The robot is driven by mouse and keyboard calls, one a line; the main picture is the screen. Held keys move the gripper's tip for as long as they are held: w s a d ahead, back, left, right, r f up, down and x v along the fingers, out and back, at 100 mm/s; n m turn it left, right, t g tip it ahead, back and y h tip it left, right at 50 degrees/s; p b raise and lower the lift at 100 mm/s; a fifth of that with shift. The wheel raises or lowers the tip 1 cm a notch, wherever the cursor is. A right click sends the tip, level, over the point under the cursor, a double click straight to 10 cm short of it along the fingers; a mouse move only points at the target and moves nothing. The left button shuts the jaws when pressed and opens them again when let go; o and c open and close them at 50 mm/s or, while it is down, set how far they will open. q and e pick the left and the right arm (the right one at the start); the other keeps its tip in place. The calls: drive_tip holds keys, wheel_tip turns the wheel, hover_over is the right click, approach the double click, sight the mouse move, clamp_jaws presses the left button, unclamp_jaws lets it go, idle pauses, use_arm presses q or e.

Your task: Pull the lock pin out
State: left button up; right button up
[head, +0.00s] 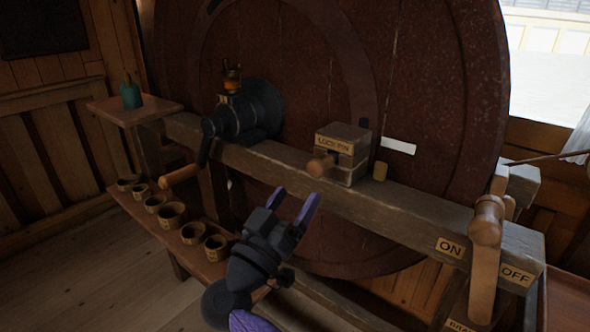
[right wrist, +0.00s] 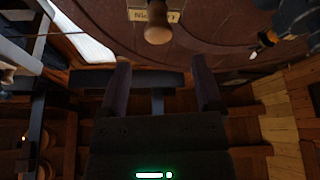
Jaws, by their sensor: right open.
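The lock pin (head: 321,164) shows as a round wooden knob on the front of a small wooden block (head: 345,135) labelled "LOCK PIN", mounted on the grey beam. The pin's shaft is mostly hidden behind the knob and inside the block. My right gripper (head: 295,197) is open and empty, below and left of the knob, fingers pointing up toward the beam and apart from it. In the right wrist view the knob (right wrist: 158,33) and its upside-down label (right wrist: 152,15) appear beyond the two open fingers (right wrist: 160,85). My left gripper is not in view.
A crank handle (head: 180,176) juts out left of the block. Several wooden cups (head: 172,214) stand on a low bench. A wooden lever (head: 486,255) hangs between ON and OFF labels at right. The large barrel (head: 430,110) rises behind the beam (head: 400,205).

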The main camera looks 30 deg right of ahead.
sight(313, 173)
drive_tip(key=x, duration=0.9)
drive_tip(key=shift+d+p, duration=0.2)
drive_tip(key=shift+p, duration=0.2)
clamp_jaws()
